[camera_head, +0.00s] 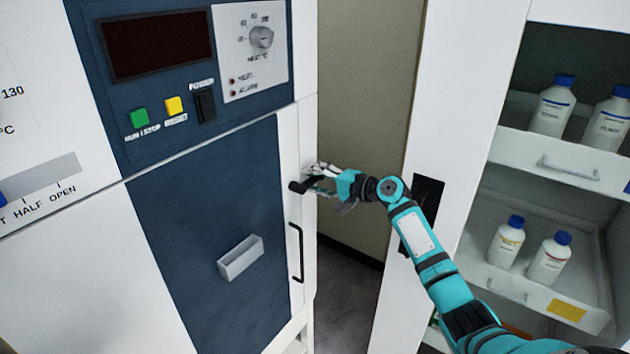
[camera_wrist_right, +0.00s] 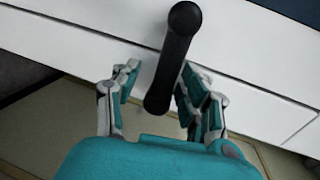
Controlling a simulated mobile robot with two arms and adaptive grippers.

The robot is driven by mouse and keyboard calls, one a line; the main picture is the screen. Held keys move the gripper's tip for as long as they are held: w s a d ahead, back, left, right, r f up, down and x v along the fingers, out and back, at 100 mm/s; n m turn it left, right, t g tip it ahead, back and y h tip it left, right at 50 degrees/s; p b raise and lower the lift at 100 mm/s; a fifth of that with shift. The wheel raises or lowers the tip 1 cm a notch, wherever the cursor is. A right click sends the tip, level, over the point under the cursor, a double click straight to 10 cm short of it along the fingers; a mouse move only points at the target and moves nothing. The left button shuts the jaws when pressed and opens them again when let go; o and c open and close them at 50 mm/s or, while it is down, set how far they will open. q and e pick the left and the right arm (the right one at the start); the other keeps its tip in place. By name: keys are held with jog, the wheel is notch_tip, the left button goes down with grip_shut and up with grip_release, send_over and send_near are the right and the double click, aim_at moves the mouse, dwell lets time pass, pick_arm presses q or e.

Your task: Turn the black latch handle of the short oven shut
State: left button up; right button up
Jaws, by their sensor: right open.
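The short oven (camera_head: 205,230) has a blue door, which looks flush with its white frame in the head view. The black latch handle (camera_head: 298,187) sits on the white strip at the door's right edge. In the right wrist view the latch handle (camera_wrist_right: 172,60) is a black bar with a rounded end, pointing toward the camera between the fingers. My right gripper (camera_head: 322,180) is at the latch from the right; in the wrist view its fingers (camera_wrist_right: 155,90) are open on both sides of the handle, with no clear contact. My left gripper is not in view.
A black door pull (camera_head: 297,252) is below the latch. A control panel (camera_head: 190,70) with buttons and a knob is above the door. At right, a white cabinet (camera_head: 470,110) holds several blue-capped bottles. A gap with floor (camera_head: 345,290) lies between oven and cabinet.

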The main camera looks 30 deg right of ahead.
jog(key=shift+a+r, duration=0.1)
jog(key=shift+a, duration=0.05)
jog(key=shift+s, duration=0.2)
jog(key=v, duration=1.1)
jog(key=shift+s+d, duration=0.25)
jog(key=shift+d, duration=0.1)
